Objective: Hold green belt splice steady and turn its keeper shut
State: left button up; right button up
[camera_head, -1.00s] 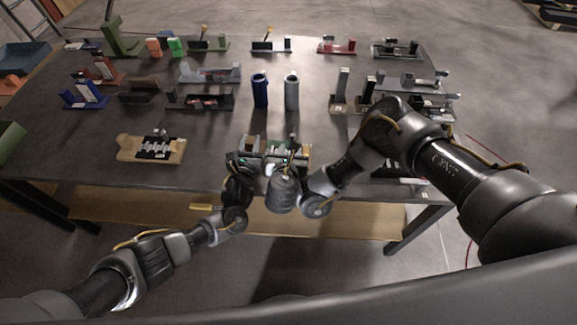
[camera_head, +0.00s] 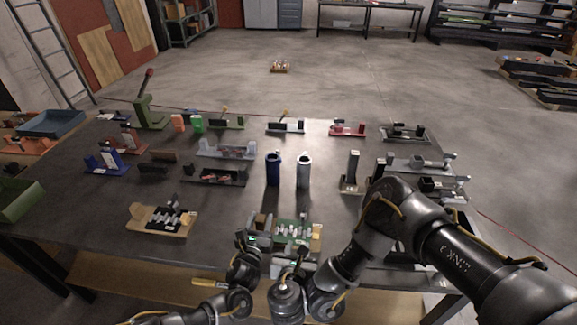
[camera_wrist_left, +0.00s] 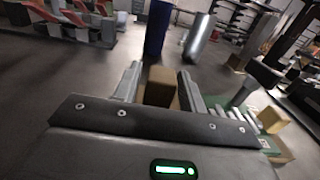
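The green belt splice (camera_head: 291,229) sits near the table's front edge, with pale toothed pieces on it and a tan block (camera_head: 317,231) at its right end. Part of its green base (camera_wrist_left: 262,140) shows at the right of the left wrist view. My left gripper (camera_head: 250,240) is at its left end. In the left wrist view, my left gripper's fingers (camera_wrist_left: 160,80) stand open on both sides of a brown block (camera_wrist_left: 161,88), with narrow gaps visible. My right gripper (camera_head: 291,265) is just in front of the splice; its fingertips are too small to read. I cannot make out the keeper clearly.
A tan splice fixture (camera_head: 160,220) lies to the left on the table. A blue cylinder (camera_head: 273,170) and a grey cylinder (camera_head: 304,171) stand behind the green splice. Several other fixtures line the back and right. The table is clear between the tan fixture and the green splice.

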pick_arm(q)
jog(key=shift+o, duration=1)
